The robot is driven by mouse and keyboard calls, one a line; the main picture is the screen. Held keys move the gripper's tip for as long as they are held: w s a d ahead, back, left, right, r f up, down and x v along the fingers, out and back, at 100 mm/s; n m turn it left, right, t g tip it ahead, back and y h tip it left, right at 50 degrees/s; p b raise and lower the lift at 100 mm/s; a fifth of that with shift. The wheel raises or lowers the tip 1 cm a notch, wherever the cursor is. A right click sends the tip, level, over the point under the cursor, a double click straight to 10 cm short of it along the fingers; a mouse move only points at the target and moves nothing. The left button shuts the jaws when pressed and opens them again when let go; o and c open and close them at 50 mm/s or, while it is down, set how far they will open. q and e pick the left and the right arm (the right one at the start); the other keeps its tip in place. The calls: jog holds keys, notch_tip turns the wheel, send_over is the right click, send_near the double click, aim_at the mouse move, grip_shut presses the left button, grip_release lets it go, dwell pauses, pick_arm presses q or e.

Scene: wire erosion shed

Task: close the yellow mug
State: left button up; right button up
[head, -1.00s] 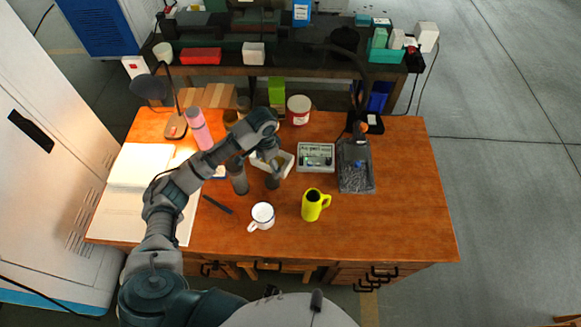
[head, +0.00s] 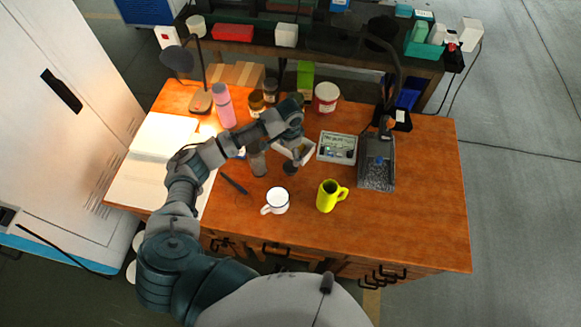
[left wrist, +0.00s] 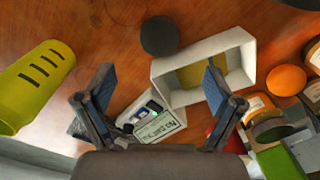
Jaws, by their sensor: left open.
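The yellow mug (head: 328,196) stands upright on the wooden table, its handle to the right and its top open. In the left wrist view the mug (left wrist: 36,84) shows at the left, with dark slots in its side. A dark round piece (head: 290,168), possibly a lid, lies on the table left of and behind the mug; it also shows in the left wrist view (left wrist: 159,36). My left gripper (left wrist: 158,82) is open, with nothing between its fingers. In the head view it (head: 297,140) hangs over the white box. My right gripper is not in view.
A white open box (head: 306,155) is beneath my left gripper. A white mug (head: 276,201) stands left of the yellow mug. A pink bottle (head: 224,106) stands at the left. The table's right front is clear.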

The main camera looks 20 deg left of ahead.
aim_at(290, 166)
pick_arm(q)
notch_tip(290, 166, down, 3)
jog(key=shift+f, duration=0.6)
notch_tip(290, 166, down, 5)
jog(key=shift+r+b, duration=0.1)
jog(key=shift+b, duration=0.4)
jog(key=shift+f, duration=0.35)
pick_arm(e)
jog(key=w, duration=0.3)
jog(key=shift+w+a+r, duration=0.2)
